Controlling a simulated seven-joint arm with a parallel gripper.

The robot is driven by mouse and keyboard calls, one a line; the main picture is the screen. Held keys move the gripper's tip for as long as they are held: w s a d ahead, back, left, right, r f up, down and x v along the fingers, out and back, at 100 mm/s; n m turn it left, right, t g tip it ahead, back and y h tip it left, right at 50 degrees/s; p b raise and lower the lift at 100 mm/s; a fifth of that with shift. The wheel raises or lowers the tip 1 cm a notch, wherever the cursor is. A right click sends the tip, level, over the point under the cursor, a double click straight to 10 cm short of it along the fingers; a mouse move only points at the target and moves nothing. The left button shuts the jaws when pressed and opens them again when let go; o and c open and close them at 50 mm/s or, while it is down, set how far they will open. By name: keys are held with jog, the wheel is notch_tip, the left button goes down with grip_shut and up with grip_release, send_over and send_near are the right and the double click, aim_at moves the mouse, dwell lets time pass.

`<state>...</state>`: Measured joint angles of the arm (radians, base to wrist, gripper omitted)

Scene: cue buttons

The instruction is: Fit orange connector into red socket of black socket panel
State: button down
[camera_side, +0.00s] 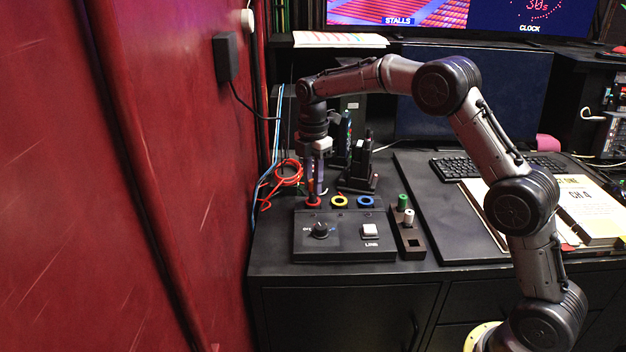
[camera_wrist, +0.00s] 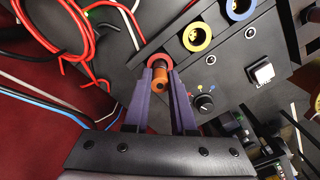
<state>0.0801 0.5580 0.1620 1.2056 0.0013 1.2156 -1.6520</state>
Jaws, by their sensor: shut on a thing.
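The black socket panel (camera_side: 345,250) lies near the front left of the desk, with red (camera_side: 314,203), yellow (camera_side: 339,202) and blue (camera_side: 365,202) ringed sockets along its back edge. My gripper (camera_side: 315,190) points down over the red socket. In the wrist view my gripper (camera_wrist: 160,76) is shut on the orange connector (camera_wrist: 160,92). The connector's far end is at the red socket (camera_wrist: 157,58), lined up with its ring. How deep it sits in the hole is hidden. The fingers hide most of the connector in the side view.
A knob (camera_side: 320,230) and a white button (camera_side: 370,230) sit on the panel. A small black holder (camera_side: 409,244) with green and white connectors stands to its right. The red wall (camera_side: 180,180) is close on the left.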

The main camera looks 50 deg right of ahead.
jog(key=shift+f, duration=0.85)
dwell(0.7)
dwell(0.3)
jog(key=c, duration=0.5)
grip_release()
jog(key=shift+r, duration=3.5)
